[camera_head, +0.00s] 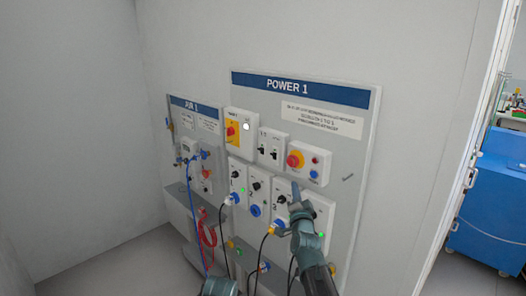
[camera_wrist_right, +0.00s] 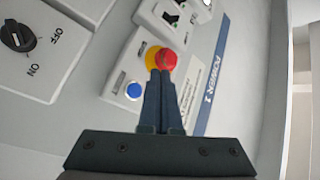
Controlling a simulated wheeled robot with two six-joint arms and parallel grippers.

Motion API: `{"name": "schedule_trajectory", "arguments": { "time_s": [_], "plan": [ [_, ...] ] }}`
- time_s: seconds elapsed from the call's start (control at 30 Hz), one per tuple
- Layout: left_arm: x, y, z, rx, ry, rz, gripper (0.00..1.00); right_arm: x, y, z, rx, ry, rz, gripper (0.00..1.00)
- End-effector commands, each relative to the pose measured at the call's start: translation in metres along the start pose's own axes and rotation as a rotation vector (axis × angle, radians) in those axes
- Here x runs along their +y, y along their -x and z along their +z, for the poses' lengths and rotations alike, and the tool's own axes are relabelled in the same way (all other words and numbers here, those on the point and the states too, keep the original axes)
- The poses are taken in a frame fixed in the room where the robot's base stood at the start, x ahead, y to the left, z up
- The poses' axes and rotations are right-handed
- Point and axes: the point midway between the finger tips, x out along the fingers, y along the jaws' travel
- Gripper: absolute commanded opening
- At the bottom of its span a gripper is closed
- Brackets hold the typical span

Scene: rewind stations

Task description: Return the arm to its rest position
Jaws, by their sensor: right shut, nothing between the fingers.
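My right gripper (camera_head: 296,188) is in front of the POWER 1 panel (camera_head: 345,150), with its fingertips pointing up, just below the emergency stop button (camera_head: 294,159) in the head view. In the right wrist view, the gripper (camera_wrist_right: 160,78) is shut and empty. Its fingertips overlap the lower edge of the red button with yellow collar (camera_wrist_right: 166,58); I cannot tell whether they touch it. A teal part of my own body shows at the bottom edge of the head view. My left gripper cannot be made out.
A smaller AIR 1 panel (camera_head: 190,104) with blue and red hoses stands left of the power panel. Black cables hang from plugs below the switches. A blue cabinet (camera_head: 490,200) stands beyond the wall edge at right. Bare wall and floor lie at left.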

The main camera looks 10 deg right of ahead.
Motion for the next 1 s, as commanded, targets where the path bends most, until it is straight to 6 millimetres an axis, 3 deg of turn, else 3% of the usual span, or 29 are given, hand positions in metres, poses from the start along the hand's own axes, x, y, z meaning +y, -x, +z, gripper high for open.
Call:
{"name": "schedule_trajectory", "arguments": {
  "time_s": [0.17, 0.3, 0.47, 0.6, 0.7, 0.83, 1.0],
  "plan": [
    [0.0, 0.0, 0.0, 0.0, 0.0, 0.0, 0.0, 0.01, 0.037, 0.09, -0.318, 0.177, 0.116, 0.0],
    [0.0, 0.0, 0.0, 0.0, 0.0, 0.0, 0.0, 0.031, 0.096, 0.164, -0.647, 0.386, 0.225, 0.0],
    [0.0, -0.001, 0.0, 0.0, 0.0, 0.0, 0.0, 0.059, 0.185, 0.216, -1.018, 0.629, 0.338, 0.0],
    [0.0, -0.001, 0.0, 0.0, 0.0, 0.0, 0.0, 0.08, 0.268, 0.23, -1.325, 0.826, 0.429, 0.0],
    [0.0, -0.001, 0.0, 0.0, 0.0, 0.0, 0.0, 0.089, 0.319, 0.225, -1.508, 0.937, 0.488, 0.0],
    [0.0, -0.001, 0.0, 0.0, 0.0, 0.0, 0.0, 0.095, 0.364, 0.213, -1.681, 1.034, 0.548, 0.0],
    [0.0, -0.001, 0.0, 0.0, 0.0, 0.0, 0.0, 0.096, 0.391, 0.202, -1.789, 1.089, 0.589, 0.0]
  ]
}}
